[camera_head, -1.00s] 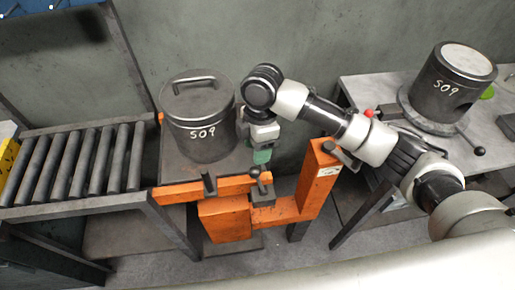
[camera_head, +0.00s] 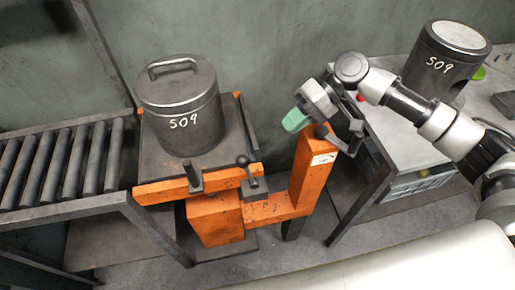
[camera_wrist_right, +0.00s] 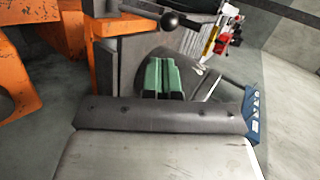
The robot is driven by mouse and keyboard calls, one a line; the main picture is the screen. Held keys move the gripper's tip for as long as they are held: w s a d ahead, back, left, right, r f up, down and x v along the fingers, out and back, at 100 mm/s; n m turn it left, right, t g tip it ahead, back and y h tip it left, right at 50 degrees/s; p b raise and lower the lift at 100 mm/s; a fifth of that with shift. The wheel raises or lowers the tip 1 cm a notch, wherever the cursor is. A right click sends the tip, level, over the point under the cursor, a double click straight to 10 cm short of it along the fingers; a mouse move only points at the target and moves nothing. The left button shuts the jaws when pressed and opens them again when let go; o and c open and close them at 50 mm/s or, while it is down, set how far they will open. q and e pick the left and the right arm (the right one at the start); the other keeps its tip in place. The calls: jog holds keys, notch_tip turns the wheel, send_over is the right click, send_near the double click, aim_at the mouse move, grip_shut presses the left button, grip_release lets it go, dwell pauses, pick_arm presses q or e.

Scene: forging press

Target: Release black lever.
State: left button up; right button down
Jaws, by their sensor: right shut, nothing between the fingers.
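A black ball-knob lever (camera_head: 247,175) stands on the orange frame (camera_head: 215,218), in front of the dark lidded cylinder. A second black ball-ended lever (camera_head: 322,131) sits at the top of the orange post. My right gripper (camera_head: 295,120) has green fingertips, which are together with nothing held. It is in the air just above and left of the second lever's ball, apart from the first lever. In the right wrist view the green fingers (camera_wrist_right: 163,77) are side by side, and a black ball lever (camera_wrist_right: 170,20) shows above them. My left gripper is not in view.
The dark cylinder (camera_head: 182,110) marked 509 stands on a plate beside the roller conveyor (camera_head: 65,165). Another cylinder (camera_head: 445,65) marked 509 stands on the grey table (camera_head: 392,125) at right. A grey crate (camera_head: 420,180) is under that table.

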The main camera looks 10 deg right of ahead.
aim_at(243, 156)
jog(key=p+x, duration=0.2)
jog(key=x, duration=0.8)
jog(key=shift+a+r+p, duration=0.25)
jog(key=shift+a+p, duration=0.15)
jog(key=shift+a, duration=0.1)
jog(key=shift+s, duration=0.1)
jog(key=a+p, duration=0.1)
jog(key=p, duration=0.1)
jog(key=a+h+p, duration=0.1)
jog(key=shift+s+a+r+p, duration=0.15)
jog(key=shift+a+r+p, duration=0.1)
jog(key=shift+r+p, duration=0.15)
jog(key=shift+a+f, duration=0.3)
jog(key=shift+a, duration=0.25)
jog(key=shift+a+f, duration=0.25)
jog(key=shift+a, duration=0.3)
jog(key=shift+d, duration=0.1)
